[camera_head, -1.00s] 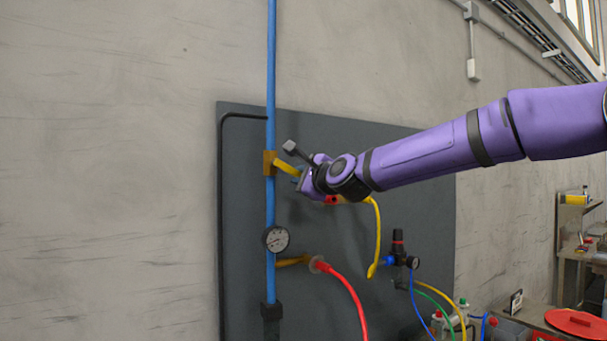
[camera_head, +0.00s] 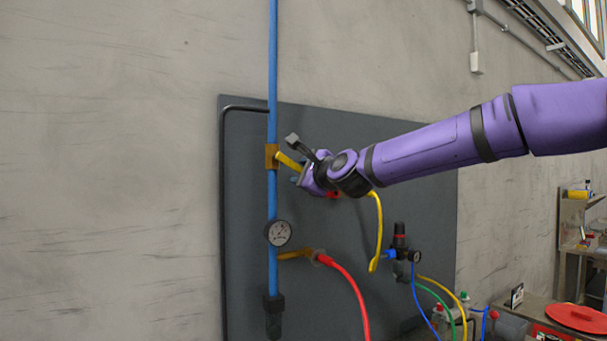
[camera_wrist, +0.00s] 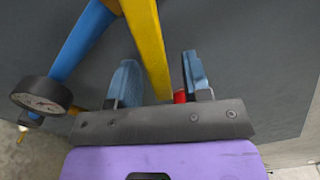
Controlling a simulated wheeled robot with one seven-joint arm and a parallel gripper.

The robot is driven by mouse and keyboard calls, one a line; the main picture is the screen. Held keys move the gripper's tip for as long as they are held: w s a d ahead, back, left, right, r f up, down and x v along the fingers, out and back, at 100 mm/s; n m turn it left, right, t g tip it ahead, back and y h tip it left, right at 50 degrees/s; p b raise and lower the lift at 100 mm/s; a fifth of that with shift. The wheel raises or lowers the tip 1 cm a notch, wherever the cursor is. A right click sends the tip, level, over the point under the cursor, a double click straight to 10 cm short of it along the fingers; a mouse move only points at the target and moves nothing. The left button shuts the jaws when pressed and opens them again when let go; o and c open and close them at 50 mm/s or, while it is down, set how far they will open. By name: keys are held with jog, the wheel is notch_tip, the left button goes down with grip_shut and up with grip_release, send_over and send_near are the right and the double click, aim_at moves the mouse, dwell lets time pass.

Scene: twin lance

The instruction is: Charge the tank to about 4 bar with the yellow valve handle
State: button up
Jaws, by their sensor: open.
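The yellow valve handle (camera_head: 289,162) comes out of a brass-coloured body on the vertical blue pipe (camera_head: 272,80) and slopes down to the right. In the wrist view the handle (camera_wrist: 148,45) runs between the two blue fingers. My gripper (camera_head: 300,178) is open around the handle's outer part, with a visible gap to the finger on the right; contact on the left cannot be told. A round pressure gauge (camera_head: 278,233) sits on the pipe below the valve. It also shows in the wrist view (camera_wrist: 42,95). Its reading is too small to tell. No tank is recognisable.
A dark panel (camera_head: 345,240) backs the pipe. A red hose (camera_head: 350,288) leaves a brass-coloured branch below the gauge. A yellow hose end (camera_head: 378,232) hangs below my wrist. A black regulator (camera_head: 401,245) with thin coloured hoses stands at right. The wall left of the pipe is clear.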

jog(key=shift+s+d, duration=0.1)
jog(key=shift+s, duration=0.05)
jog(key=v, duration=1)
dwell(0.7)
jog(key=shift+s+d, duration=0.15)
jog(key=shift+s, duration=0.05)
